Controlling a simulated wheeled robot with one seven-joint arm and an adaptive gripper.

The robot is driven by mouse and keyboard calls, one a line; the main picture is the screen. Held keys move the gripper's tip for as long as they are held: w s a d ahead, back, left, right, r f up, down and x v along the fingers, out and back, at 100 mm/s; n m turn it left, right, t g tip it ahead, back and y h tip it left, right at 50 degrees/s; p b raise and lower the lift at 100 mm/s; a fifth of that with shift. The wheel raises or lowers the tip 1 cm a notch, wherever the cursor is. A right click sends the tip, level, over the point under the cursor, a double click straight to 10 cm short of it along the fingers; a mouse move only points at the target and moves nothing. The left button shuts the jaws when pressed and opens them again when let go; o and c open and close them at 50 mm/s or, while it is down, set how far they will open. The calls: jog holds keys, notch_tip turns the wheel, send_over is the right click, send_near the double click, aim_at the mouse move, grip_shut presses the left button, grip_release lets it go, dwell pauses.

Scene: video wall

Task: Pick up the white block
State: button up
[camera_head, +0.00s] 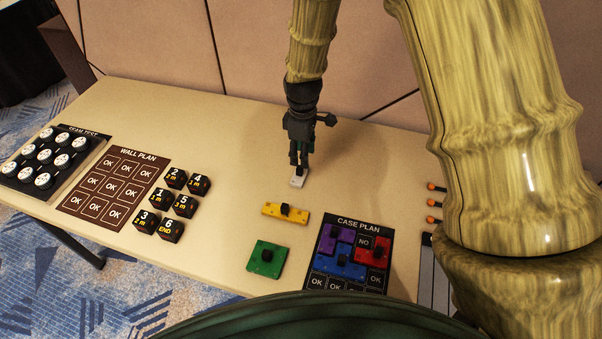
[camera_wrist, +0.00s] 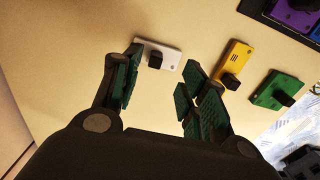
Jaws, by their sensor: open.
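The white block (camera_head: 298,181) lies on the tan table near its back, with a small black knob on top. In the head view my gripper (camera_head: 299,163) points down right above it and hides part of it. In the wrist view the white block (camera_wrist: 170,52) lies beyond the two fingertips, with its black knob between the lines of the fingers. My gripper (camera_wrist: 160,78) is open there, with its green-padded fingers apart and nothing between them. I cannot tell whether a fingertip touches the block.
A yellow block (camera_head: 285,211) and a green block (camera_head: 267,259) lie nearer the front. The case plan board (camera_head: 357,223) holds purple, red and blue blocks. Numbered black cubes (camera_head: 172,204) and the wall plan board (camera_head: 112,188) are at left.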

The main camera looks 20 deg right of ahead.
aim_at(300, 172)
jog(key=shift+w+a+f+p, duration=0.15)
jog(key=shift+f+p, duration=0.35)
jog(key=shift+f, duration=1.45)
jog(key=shift+w+d+f+p, duration=0.15)
jog(key=shift+f+p, duration=0.3)
jog(key=shift+f, duration=1.45)
jog(key=shift+a, duration=0.1)
grip_shut()
